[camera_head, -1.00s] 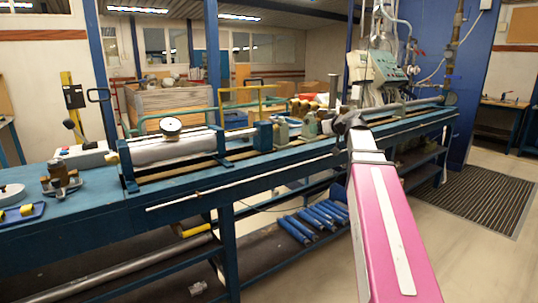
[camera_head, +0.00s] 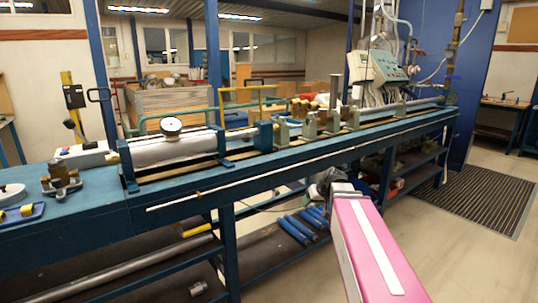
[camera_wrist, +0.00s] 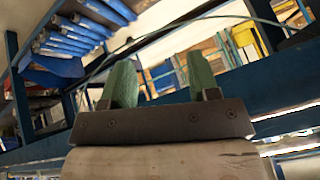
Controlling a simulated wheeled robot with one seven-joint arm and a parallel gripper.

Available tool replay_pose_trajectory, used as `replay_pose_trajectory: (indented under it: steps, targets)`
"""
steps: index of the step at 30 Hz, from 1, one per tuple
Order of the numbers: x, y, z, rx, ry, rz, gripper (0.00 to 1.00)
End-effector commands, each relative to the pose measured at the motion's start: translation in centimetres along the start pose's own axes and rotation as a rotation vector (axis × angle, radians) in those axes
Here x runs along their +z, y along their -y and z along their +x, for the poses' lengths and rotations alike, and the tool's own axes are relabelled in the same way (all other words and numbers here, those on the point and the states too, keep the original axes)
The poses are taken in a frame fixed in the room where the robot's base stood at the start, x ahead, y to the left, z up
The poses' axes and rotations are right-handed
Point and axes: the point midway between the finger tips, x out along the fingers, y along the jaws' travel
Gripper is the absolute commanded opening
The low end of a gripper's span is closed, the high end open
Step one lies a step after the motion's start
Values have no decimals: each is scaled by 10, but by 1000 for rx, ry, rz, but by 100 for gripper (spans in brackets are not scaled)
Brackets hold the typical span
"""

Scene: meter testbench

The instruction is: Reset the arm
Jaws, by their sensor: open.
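My gripper (camera_wrist: 158,74) shows in the wrist view with its two green fingers spread apart and nothing between them. My pink arm (camera_head: 375,255) with a white stripe rises from the lower right in the head view. Its grey far end is below the bench's front edge, in front of the lower shelf. The gripper itself cannot be made out clearly in the head view. The blue testbench (camera_head: 290,160) runs from the left front to the right back. A grey cylinder meter (camera_head: 170,148) with a round dial lies on it.
Several blue cylinders (camera_head: 295,230) lie on the lower shelf beside my arm; blue cylinders (camera_wrist: 85,35) also show in the wrist view. A long thin rod (camera_head: 250,183) runs along the bench front. Open floor (camera_head: 470,245) lies to the right.

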Motion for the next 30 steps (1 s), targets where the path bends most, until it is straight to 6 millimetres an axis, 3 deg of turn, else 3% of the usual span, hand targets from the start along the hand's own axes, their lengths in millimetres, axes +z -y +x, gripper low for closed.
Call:
replay_pose_trajectory:
  steps: [1,9,15,21,29,30]
  targets:
    - [24,2,11,16,52,25,55]
    - [137,1,54,149,311,159,55]
    - [203,1,68,258,454,230,55]
    - [231,-1,71,317,512,260,55]
    - [233,-1,71,324,517,264,55]
    - [233,-1,71,323,517,263,49]
